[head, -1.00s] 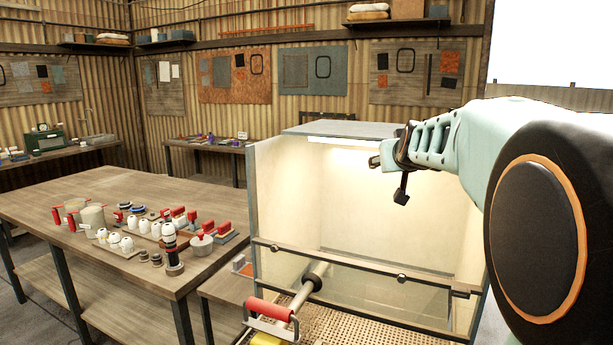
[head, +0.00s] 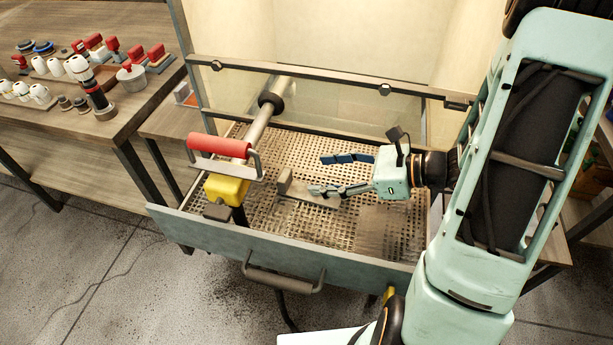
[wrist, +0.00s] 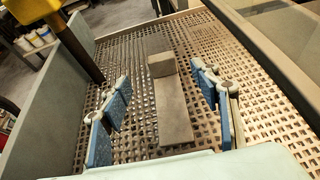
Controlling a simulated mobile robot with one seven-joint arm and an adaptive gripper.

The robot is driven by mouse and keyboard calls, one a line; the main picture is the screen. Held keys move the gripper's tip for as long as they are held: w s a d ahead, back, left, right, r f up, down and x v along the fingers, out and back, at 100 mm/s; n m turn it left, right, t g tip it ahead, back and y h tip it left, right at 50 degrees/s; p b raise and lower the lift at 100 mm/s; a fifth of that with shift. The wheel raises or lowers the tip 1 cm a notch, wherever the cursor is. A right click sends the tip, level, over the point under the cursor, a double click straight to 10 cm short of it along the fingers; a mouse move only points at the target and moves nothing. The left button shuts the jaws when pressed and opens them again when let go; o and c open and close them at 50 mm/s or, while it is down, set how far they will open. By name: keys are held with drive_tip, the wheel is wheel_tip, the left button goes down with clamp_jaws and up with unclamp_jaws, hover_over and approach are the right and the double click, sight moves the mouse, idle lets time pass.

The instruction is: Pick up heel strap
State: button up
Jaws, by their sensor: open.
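The heel strap appears to be the flat grey-brown bar with a raised block at one end. It lies on the perforated grate of the tray, seen in the head view (head: 310,198) and in the wrist view (wrist: 173,112). My gripper (head: 318,175) is open and low over the grate, reaching in from the right. In the wrist view my gripper (wrist: 161,76) has its blue-padded fingers on either side of the bar, with visible gaps on both sides. The raised block (wrist: 161,65) is at the far end, near the fingertips. Nothing is held.
A thick tube with a red handle (head: 220,146) and yellow block (head: 226,189) stands left of the strap. A table (head: 120,122) with small items is at left.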

sight(287, 175)
drive_tip(key=x, duration=0.4)
drive_tip(key=shift+w+a+f, duration=0.1)
drive_tip(key=shift+a+f, duration=0.05)
drive_tip(key=shift+a, duration=0.25)
drive_tip(key=shift+x, duration=2.95)
drive_tip(key=shift+w+d+f, duration=0.15)
drive_tip(key=shift+c, duration=0.7)
clamp_jaws()
